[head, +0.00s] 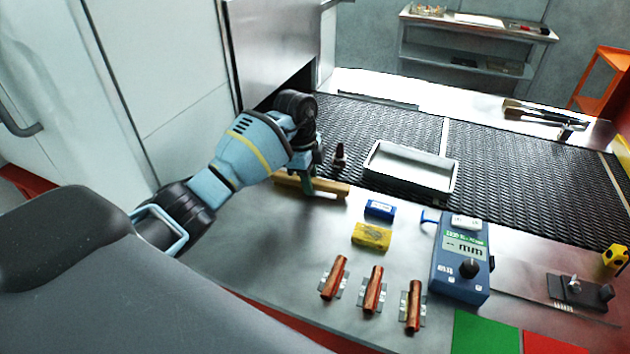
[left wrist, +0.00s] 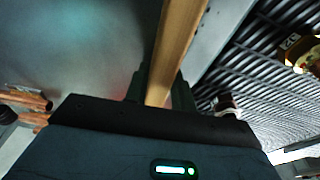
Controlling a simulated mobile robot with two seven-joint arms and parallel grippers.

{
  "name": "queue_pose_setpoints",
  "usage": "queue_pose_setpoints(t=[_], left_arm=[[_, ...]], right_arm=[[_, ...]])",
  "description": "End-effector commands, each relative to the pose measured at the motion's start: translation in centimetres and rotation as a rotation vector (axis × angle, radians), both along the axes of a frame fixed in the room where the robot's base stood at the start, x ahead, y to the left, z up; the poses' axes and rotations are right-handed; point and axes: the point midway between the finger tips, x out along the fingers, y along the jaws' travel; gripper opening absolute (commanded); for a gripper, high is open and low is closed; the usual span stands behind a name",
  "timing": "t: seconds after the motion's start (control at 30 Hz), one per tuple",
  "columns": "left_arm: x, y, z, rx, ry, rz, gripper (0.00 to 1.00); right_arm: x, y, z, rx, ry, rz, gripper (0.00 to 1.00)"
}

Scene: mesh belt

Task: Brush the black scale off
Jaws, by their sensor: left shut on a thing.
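My left gripper (head: 308,190) is shut on a light wooden handle (head: 334,188) at the belt's near edge. In the left wrist view the handle (left wrist: 178,50) runs between the fingers (left wrist: 160,88). No bristles show, so I cannot tell whether it is the brush. Three reddish-brown copper pieces lie in small grey holders on the steel table: left (head: 334,277), middle (head: 373,289) and right (head: 414,306). They look streaked with darker patches; black scale is too small to make out. The gripper is apart from them. My right gripper is not in view.
A blue meter box (head: 460,262) stands right of the copper pieces. A yellow block (head: 371,236) and a blue block (head: 380,208) lie behind them. A metal tray (head: 410,168) is on the mesh belt (head: 500,180). Green (head: 485,333) and red patches mark the front edge.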

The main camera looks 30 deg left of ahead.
Motion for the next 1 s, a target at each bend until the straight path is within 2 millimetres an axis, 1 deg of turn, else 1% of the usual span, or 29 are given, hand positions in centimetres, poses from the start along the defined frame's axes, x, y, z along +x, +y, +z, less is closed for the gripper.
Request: queue_pose_setpoints(t=[0.23, 0.7, 1.0], left_arm=[[-0.1, 0.7, -0.1, 0.003, 0.002, 0.003, 0.07], [-0.5, 4.0, -0.3, 0.002, 0.003, 0.003, 0.07], [-0.5, 4.4, -0.4, 0.002, 0.004, 0.002, 0.07]], right_arm=[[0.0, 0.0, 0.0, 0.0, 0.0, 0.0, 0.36], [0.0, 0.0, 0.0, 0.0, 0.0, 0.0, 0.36], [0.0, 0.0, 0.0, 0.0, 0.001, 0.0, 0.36]])
